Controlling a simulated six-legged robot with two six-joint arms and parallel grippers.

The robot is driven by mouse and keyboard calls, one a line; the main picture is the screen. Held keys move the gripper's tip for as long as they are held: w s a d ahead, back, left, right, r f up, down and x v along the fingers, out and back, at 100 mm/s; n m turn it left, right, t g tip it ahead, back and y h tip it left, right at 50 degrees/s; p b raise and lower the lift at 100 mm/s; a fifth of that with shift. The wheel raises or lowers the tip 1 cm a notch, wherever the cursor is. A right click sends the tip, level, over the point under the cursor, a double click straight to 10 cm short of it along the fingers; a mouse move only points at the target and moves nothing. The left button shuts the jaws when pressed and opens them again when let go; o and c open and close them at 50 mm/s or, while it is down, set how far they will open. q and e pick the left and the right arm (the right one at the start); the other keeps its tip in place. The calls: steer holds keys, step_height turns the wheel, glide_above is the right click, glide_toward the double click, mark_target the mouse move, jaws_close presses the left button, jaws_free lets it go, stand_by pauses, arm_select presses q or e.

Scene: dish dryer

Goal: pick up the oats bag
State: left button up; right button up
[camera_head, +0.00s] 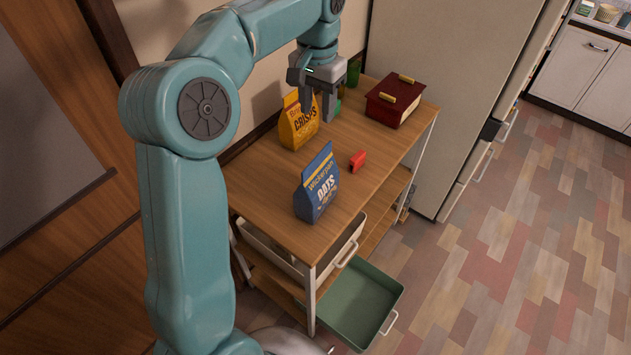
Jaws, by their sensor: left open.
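The blue oats bag (317,186) stands upright near the front of the wooden cart top (262,192). My left gripper (319,112) points down above the far part of the cart, behind the oats bag and close to the yellow crisps bag (297,122). Its jaws are open, with nothing seen between them. The gripper is apart from the oats bag. My right gripper is not in view.
A small red object (357,161) lies right of the oats bag. A dark red box (394,101) with yellow handles stands at the far right of the cart. Green items (353,73) are behind the gripper. A green drawer (362,300) sticks out below.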

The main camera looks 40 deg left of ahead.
arm_select(q)
glide_toward(317, 157)
step_height(317, 157, down, 5)
steer(key=shift+w+a+f, duration=0.1)
steer(key=shift+a+f, duration=0.05)
steer(key=shift+f, duration=0.25)
steer(key=shift+d+f, duration=0.2)
steer(key=f+p, duration=0.2)
steer(key=f, duration=0.3)
steer(key=shift+a, duration=0.2)
steer(key=shift+d, duration=0.1)
jaws_close()
stand_by(0.6)
